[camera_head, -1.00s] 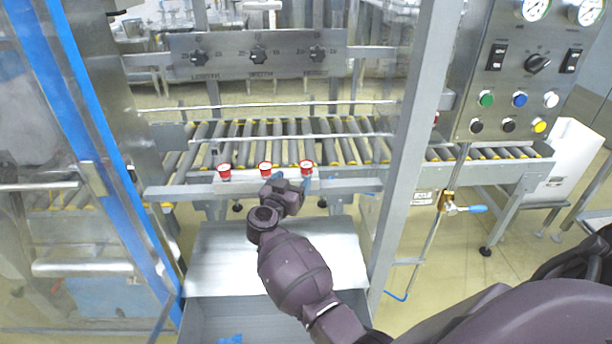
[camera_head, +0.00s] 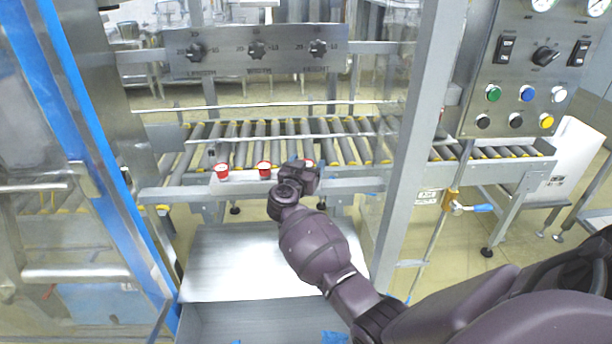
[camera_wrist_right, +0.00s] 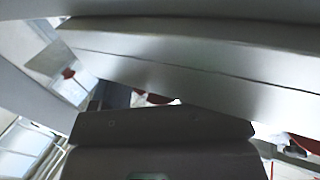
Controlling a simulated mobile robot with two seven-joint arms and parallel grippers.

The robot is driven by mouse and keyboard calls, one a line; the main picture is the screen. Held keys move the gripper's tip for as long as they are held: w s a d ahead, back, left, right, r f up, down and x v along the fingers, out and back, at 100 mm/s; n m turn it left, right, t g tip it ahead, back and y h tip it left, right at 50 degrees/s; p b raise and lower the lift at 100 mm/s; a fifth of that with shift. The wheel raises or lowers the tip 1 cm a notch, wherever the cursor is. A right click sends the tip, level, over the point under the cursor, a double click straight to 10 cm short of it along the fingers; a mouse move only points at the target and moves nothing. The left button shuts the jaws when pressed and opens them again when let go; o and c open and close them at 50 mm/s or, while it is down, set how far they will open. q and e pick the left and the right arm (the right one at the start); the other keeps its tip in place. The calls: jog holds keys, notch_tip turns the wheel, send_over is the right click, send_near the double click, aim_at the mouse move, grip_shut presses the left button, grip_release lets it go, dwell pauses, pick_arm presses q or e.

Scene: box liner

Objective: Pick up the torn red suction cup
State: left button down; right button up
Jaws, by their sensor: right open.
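Three red suction cups with white tops stand in a row on a pale bracket (camera_head: 240,178) along the front of the conveyor. The left cup (camera_head: 222,170) and middle cup (camera_head: 264,169) show clearly. The right cup (camera_head: 309,163) is mostly hidden behind my right gripper (camera_head: 304,174). I cannot tell which cup is torn. My right gripper is open, in front of the right cup; whether it touches is unclear. My left gripper is out of view.
A grey upright post (camera_head: 400,170) stands right of my arm. Below is an open metal bin (camera_head: 215,320) with blue scraps. A control panel (camera_head: 530,75) is at right.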

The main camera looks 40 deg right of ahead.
jog(key=c, duration=1)
